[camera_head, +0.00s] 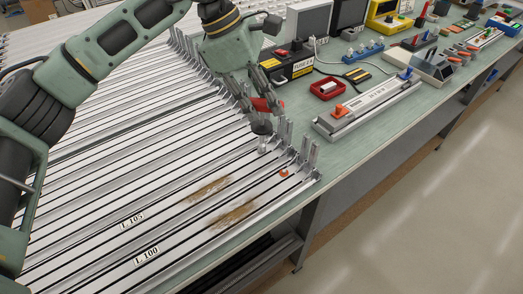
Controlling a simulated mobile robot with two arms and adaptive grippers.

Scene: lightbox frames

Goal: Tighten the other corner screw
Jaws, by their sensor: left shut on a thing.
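My left gripper (258,103) comes down from the top middle over the near end of the aluminium lightbox frames (130,185). It is shut on a tool with a red part (263,105) showing between the fingers. Just below the red part is a dark round piece (262,127) with a light tip under it, close to the upright frame corners (288,130); I cannot tell whether the tip touches a screw. A small orange-red piece (284,172) lies at the nearest frame corner. No corner screw shows clearly. My right gripper is not in view.
Right of the frames, the green bench (300,108) holds a yellow-black case (290,70), a red tray (328,89) and a long metal bar fixture (367,108). More tools and boxes stand farther back. The bench edge drops to open floor (430,210) at right.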

